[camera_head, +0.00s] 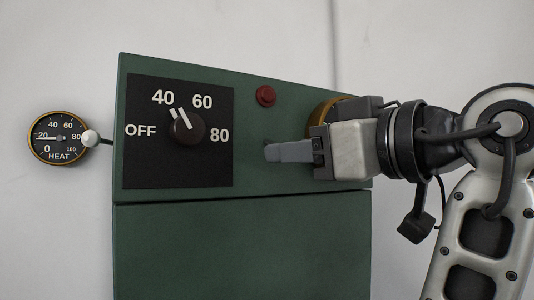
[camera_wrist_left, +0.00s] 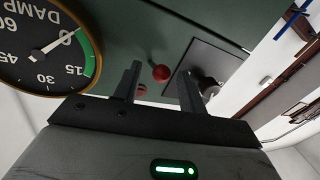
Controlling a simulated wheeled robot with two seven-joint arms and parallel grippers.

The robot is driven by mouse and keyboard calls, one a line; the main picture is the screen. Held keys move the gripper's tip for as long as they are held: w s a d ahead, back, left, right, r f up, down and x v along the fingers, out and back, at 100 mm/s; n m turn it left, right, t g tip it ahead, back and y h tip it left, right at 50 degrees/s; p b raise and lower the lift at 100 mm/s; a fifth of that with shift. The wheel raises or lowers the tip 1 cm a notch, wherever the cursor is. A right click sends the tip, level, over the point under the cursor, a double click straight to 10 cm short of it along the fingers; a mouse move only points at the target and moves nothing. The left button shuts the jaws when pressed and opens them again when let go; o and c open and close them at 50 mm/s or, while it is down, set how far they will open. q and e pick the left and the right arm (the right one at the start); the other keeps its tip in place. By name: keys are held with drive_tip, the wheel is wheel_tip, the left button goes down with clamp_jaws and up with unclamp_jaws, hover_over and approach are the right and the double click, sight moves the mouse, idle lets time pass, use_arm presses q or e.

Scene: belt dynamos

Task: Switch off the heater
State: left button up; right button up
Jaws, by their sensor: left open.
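The green heater cabinet (camera_head: 245,160) has a black dial plate (camera_head: 150,165) marked OFF, 40, 60 and 80. Its dark round knob (camera_head: 188,128) has a white pointer aimed up and slightly left, between 40 and 60. My left gripper (camera_head: 268,152) is in front of the cabinet's right part, right of the plate, with its fingers pointing left. In the left wrist view its fingers (camera_wrist_left: 160,72) are apart and nothing is held; the knob (camera_wrist_left: 208,88) appears beyond the right finger, apart from it. My right gripper is not in view.
A red round button or lamp (camera_head: 266,96) is above the fingers. A HEAT gauge (camera_head: 59,138) is at the left, its needle near 20. A white ball (camera_head: 90,138) on a rod juts from the cabinet's left side. A DAMP gauge (camera_wrist_left: 35,50) is close to my gripper.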

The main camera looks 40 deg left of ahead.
use_arm(q)
drive_tip(key=shift+w+a, duration=0.15)
drive_tip(key=shift+a, duration=0.9)
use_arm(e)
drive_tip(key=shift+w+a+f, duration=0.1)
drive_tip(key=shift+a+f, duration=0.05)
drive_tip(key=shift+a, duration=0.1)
use_arm(q)
clamp_jaws()
drive_tip(key=f+y+b, duration=0.1)
drive_tip(key=b, duration=0.2)
drive_tip(key=shift+f, duration=0.1)
drive_tip(key=shift+a+b, duration=0.1)
drive_tip(key=shift+b, duration=0.3)
drive_tip(key=shift+r+y, duration=0.25)
drive_tip(key=shift+y, duration=0.15)
unclamp_jaws()
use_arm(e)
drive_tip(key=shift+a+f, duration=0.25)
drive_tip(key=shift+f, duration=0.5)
